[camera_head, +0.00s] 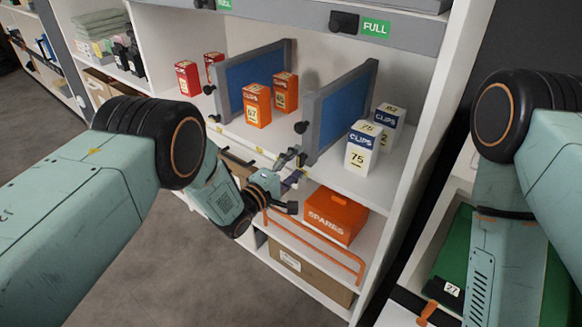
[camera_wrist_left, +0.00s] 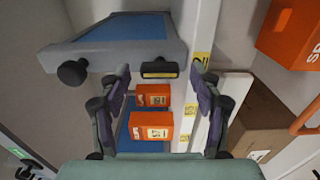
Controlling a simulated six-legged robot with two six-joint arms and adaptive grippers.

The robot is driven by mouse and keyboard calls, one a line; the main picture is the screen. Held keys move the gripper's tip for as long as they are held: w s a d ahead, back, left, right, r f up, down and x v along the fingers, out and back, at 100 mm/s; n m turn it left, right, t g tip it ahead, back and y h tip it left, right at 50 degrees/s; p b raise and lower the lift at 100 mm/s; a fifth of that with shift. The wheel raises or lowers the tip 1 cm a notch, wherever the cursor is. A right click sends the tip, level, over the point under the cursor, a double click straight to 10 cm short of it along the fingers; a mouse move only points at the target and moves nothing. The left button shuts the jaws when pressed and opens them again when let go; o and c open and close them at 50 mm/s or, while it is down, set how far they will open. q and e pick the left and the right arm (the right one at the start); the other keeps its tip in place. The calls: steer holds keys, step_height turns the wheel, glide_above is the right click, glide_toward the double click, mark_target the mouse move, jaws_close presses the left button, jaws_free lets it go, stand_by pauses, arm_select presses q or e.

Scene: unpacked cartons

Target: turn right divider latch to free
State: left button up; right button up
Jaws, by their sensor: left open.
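The right divider (camera_head: 340,108) is a grey-framed blue panel standing on the shelf; it also shows at the top of the left wrist view (camera_wrist_left: 112,40). It has a round black knob (camera_head: 301,127), seen at left in the wrist view (camera_wrist_left: 72,72). A black latch bar (camera_wrist_left: 160,70) with a pale label strip sits at the divider's lower front edge. My left gripper (camera_head: 291,166) is open at the shelf's front edge. In the wrist view its fingers (camera_wrist_left: 161,78) stand either side of the latch; contact cannot be told. In the head view the gripper hides the latch.
Orange boxes (camera_head: 257,105) stand between the right divider and a left divider (camera_head: 250,75). White CLIPS boxes (camera_head: 362,148) stand right of the right divider. An orange SPARES box (camera_head: 335,215) and orange rail (camera_head: 315,245) are below. Yellow labels mark the shelf edge (camera_wrist_left: 197,105).

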arm_select(q)
steer(key=v, duration=1.2)
steer(key=s+a+f+m+g+y, duration=0.3)
steer(key=s+a+f+m+y, duration=0.1)
steer(key=s+f, duration=0.25)
steer(key=s+a+f+m+g+y, duration=0.3)
steer(key=s+f+m, duration=0.15)
steer(key=f, duration=0.35)
steer(key=s+a+m+g+y, duration=0.1)
steer(key=s+a+g, duration=0.2)
steer(key=s, duration=1.1)
steer(key=s+a+m+g+y, duration=0.1)
steer(key=s+a+g, duration=0.3)
steer(key=s, duration=1)
steer(key=shift+f+g+y, duration=0.35)
steer(key=shift+g+y, duration=0.45)
